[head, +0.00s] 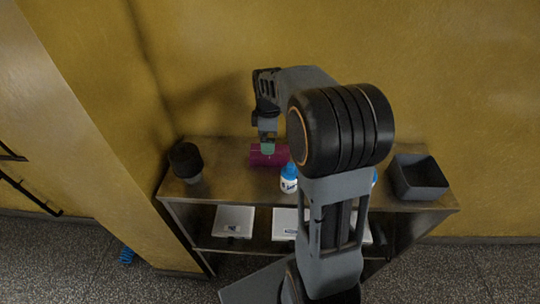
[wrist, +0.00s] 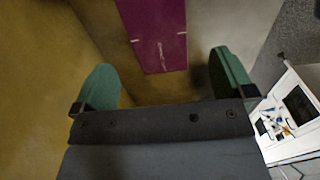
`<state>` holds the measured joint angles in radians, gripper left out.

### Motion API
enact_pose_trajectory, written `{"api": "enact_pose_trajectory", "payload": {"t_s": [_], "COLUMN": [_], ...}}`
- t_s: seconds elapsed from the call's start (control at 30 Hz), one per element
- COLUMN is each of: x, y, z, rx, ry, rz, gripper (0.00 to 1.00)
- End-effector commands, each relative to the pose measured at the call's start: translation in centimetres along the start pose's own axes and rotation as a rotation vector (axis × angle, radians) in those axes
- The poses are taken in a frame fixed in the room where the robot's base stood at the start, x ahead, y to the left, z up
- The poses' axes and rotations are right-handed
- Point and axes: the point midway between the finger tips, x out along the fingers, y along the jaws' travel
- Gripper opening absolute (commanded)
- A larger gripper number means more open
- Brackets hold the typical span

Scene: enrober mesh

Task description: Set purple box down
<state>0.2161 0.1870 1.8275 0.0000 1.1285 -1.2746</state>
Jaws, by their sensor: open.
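The purple box (head: 258,158) lies on the top of the shelf unit (head: 225,180), near the back wall and left of the middle. My gripper (head: 267,143) is at the box in the head view, with its fingers pointing down. In the wrist view the purple box (wrist: 158,40) shows at the top, in line with the gap between my two green fingertips (wrist: 164,74). The fingers are spread wider than the box, and a gap shows on both sides of it. My arm hides part of the shelf top to the right.
A black rounded object (head: 186,160) stands at the left end of the shelf top. A blue and white bottle (head: 289,180) stands just in front of the box. A dark open bin (head: 418,178) stands at the right end. White boxes (head: 233,221) sit on the lower shelf.

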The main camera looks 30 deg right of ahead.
Motion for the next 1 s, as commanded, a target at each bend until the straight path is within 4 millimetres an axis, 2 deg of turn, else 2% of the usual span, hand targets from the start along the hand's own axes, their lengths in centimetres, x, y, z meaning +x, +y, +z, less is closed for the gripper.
{"api": "enact_pose_trajectory", "payload": {"t_s": [0.1, 0.33, 0.63, 1.0], "x": [1.2, 2.4, 6.2, 6.9], "y": [0.0, 0.0, 0.2, 0.2], "z": [0.0, 0.0, 0.2, 0.2], "rx": [0.000, 0.001, 0.001, 0.001], "ry": [0.000, 0.000, 0.000, 0.000], "rz": [-0.001, -0.001, -0.001, 0.001], "gripper": [1.00, 1.00, 1.00, 1.00]}}
